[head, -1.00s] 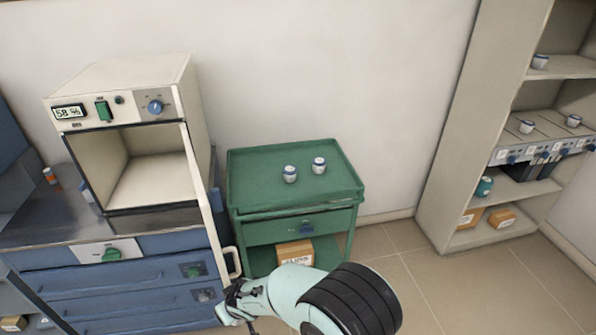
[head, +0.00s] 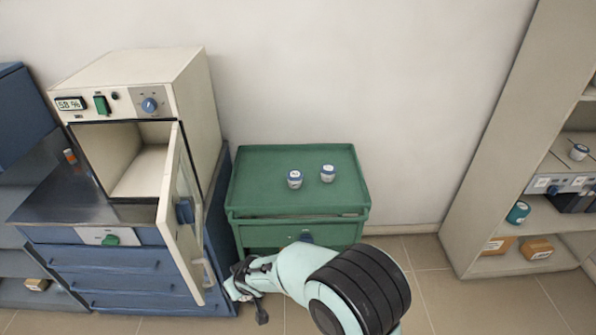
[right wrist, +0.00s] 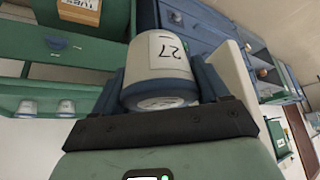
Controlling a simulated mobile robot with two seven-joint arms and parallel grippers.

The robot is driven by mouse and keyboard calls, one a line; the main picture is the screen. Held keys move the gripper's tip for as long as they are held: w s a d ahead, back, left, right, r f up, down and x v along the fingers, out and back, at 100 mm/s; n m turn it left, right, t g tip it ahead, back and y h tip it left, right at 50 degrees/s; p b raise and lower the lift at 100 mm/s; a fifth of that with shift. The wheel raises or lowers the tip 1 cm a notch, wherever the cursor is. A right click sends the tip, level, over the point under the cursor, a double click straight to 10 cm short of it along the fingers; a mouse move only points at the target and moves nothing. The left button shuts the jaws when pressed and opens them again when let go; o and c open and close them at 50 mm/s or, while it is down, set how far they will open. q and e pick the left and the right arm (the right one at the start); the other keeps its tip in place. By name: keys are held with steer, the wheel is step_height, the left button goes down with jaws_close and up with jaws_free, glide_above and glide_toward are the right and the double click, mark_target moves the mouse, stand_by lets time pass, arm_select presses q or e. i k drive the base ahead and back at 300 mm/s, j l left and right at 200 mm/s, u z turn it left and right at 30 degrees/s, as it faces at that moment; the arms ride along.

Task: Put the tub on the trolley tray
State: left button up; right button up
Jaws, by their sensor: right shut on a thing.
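The green trolley (head: 345,245) stands against the wall, and its top tray (head: 262,165) holds two small white and blue tubs, one at left (head: 295,179) and one at right (head: 327,173). My right gripper (right wrist: 160,85) is shut on a white tub with blue ends (right wrist: 158,55), labelled 27, between its two blue fingers. In the head view my right gripper (head: 240,283) is low, in front of the trolley's left front side; the held tub cannot be made out there. The trolley and its two tubs (right wrist: 46,107) also show at the left of the right wrist view. My left gripper is out of view.
The furnace (head: 130,85) stands left of the trolley on a blue cabinet, its door (head: 183,220) open towards the trolley, close to my right gripper. Shelves (head: 500,170) stand at the right. The tray has free room around the two tubs.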

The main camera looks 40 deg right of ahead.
mark_target(266, 187)
steer(key=i+l+u, duration=0.1)
steer(key=l, duration=0.2)
steer(key=i+l, duration=0.2)
steer(key=l, duration=0.15)
steer(key=i+l+u, duration=0.15)
steer(key=l, duration=0.2)
steer(key=i+l, duration=0.1)
steer(key=l, duration=0.2)
steer(key=i+l+u, duration=0.15)
steer(key=l, duration=0.2)
